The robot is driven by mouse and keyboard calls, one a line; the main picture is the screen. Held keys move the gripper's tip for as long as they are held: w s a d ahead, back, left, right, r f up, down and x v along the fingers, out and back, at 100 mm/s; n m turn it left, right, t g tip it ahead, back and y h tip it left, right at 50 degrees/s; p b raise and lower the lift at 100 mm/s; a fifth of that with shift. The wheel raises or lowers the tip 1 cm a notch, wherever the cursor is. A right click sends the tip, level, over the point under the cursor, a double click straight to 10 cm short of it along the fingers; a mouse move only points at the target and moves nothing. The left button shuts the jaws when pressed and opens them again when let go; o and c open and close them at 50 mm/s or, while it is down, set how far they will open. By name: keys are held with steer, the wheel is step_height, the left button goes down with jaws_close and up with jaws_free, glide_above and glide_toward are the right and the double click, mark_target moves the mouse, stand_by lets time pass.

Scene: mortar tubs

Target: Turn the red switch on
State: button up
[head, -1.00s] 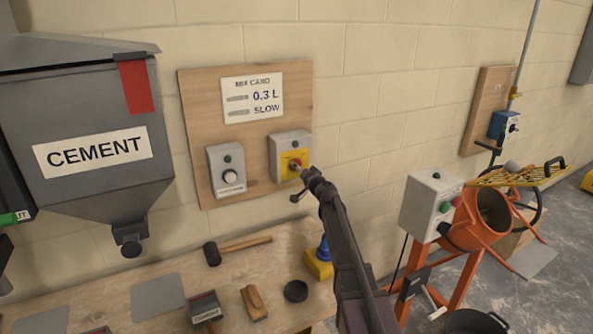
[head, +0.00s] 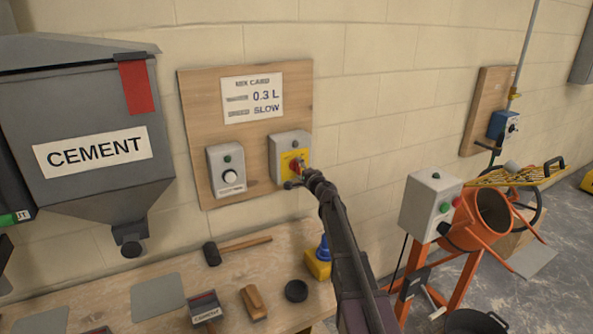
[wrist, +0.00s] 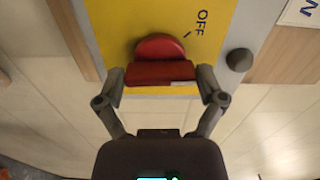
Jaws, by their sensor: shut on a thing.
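The red switch (head: 295,164) is a rotary knob on a yellow plate, on a grey box (head: 289,142) fixed to a wooden wall board. In the wrist view the red switch (wrist: 158,65) shows a round base and a raised handle bar, with "OFF" and a short mark printed at its upper right on the yellow plate (wrist: 117,35). My gripper (wrist: 162,84) is shut on the handle bar, one finger at each end. In the head view my gripper (head: 300,179) is at the switch and partly covers it.
The mix card (head: 252,98) is above. A cement hopper (head: 92,150) hangs at far left. A workbench (head: 250,262) with tools is below; an orange mixer (head: 480,225) stands right.

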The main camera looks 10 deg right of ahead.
steer(key=m, duration=0.5)
steer(key=shift+s+d+m, duration=0.1)
steer(key=shift+s+m, duration=0.05)
steer(key=shift+m, duration=0.25)
steer(key=shift+s+f+m, duration=0.1)
steer(key=shift+m, duration=1.9)
steer(key=o, duration=0.8)
steer(key=v, duration=1.1)
steer(key=shift+s+d, duration=0.1)
steer(key=shift+s, duration=0.25)
